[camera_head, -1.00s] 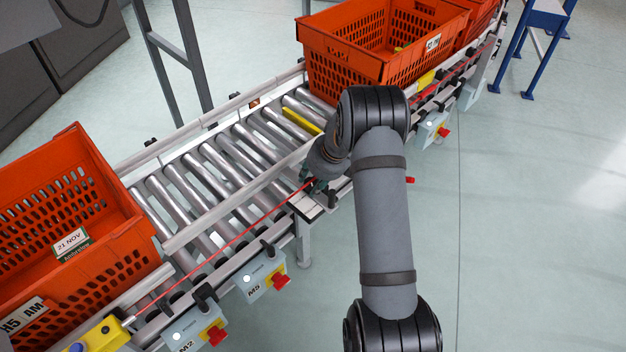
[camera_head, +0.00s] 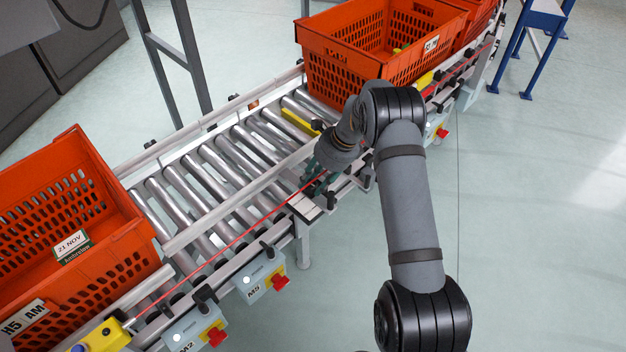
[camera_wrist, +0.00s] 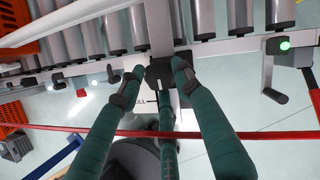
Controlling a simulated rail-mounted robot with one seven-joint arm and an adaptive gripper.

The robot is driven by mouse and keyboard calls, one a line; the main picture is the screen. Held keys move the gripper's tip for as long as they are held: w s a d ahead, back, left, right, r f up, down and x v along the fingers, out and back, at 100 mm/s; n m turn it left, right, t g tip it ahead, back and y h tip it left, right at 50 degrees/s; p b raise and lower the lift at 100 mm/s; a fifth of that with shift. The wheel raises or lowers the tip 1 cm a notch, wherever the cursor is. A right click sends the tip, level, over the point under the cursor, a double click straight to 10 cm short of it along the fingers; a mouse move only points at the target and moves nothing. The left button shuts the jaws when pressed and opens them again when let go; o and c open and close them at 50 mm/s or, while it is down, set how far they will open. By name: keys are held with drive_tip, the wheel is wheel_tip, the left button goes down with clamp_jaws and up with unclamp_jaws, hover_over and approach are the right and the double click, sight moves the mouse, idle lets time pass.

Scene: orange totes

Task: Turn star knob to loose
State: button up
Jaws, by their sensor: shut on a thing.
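My gripper (camera_head: 318,182) is at the near side rail of the roller conveyor, on a short joint section. In the wrist view its green fingers (camera_wrist: 161,76) are shut around a small dark part, which I take for the star knob (camera_wrist: 160,68). Its lobes and angle cannot be made out, as the fingers and their dark tips cover much of it. In the head view the fingers and wrist hide the knob.
An orange tote (camera_head: 340,52) stands on the conveyor beyond my arm, and another tote (camera_head: 40,215) is at left. A red line (camera_head: 240,240) runs along the near rail, above grey boxes with red knobs (camera_head: 279,282).

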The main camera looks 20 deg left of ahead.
drive_tip(key=n, duration=0.2)
drive_tip(key=n+g, duration=0.1)
drive_tip(key=shift+w+a+r, duration=0.15)
drive_tip(key=shift+w+a, duration=0.05)
drive_tip(key=shift+w, duration=0.05)
drive_tip(key=shift+a+n+g, duration=0.1)
drive_tip(key=shift+n+g, duration=0.3)
drive_tip(key=shift+n, duration=0.5)
drive_tip(key=shift+r, duration=0.1)
drive_tip(key=o, duration=0.9)
drive_tip(key=shift+o, duration=1.1)
drive_tip(key=v, duration=1.1)
drive_tip(key=shift+r, duration=0.4)
drive_tip(key=shift+w, duration=0.1)
